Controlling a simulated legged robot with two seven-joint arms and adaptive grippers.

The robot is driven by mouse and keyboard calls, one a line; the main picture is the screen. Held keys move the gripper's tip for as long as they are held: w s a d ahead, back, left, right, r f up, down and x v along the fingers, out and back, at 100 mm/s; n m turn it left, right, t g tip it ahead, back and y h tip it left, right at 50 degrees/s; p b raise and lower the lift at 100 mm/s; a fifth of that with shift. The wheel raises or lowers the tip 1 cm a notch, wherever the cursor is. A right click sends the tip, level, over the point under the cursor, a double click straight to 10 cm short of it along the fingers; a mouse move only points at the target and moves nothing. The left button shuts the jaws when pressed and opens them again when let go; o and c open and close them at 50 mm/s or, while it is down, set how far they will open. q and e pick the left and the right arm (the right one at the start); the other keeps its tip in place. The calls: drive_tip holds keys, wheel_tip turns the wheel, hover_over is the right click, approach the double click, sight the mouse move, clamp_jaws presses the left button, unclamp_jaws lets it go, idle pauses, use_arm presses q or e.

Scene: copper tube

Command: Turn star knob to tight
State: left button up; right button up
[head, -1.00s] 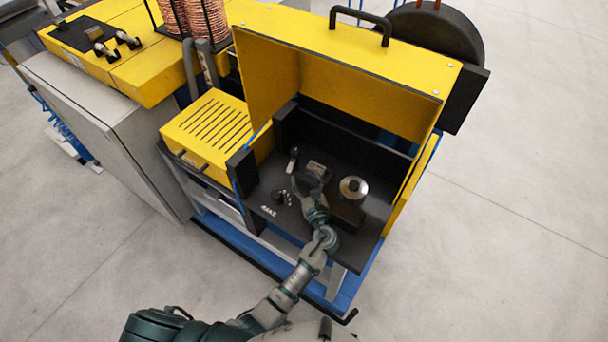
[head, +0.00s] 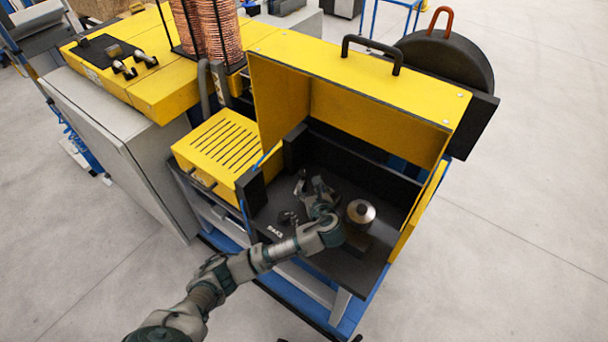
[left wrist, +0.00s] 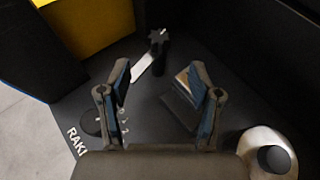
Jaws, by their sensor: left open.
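The black star knob (left wrist: 157,37) stands upright on a dark post in the left wrist view, with a flat silver lever (left wrist: 146,66) beside it. My left gripper (left wrist: 157,73) is open and empty. Its two fingers point toward the knob, which lies beyond the fingertips and roughly centred between them. No contact shows. In the head view my left gripper (head: 314,187) is low inside the yellow-hooded black bay and covers much of the knob area.
A round silver part with a dark cap (head: 361,212) stands just right of my gripper. A small block (left wrist: 184,90) lies near the right finger. The raised yellow hood (head: 360,85) and black side walls bound the bay. White lettering (head: 275,231) marks the front floor.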

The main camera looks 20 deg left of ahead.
sight(305, 177)
use_arm(q)
drive_tip(key=x, duration=1)
drive_tip(key=shift+a+f, duration=0.1)
drive_tip(key=shift+a, duration=0.05)
clamp_jaws()
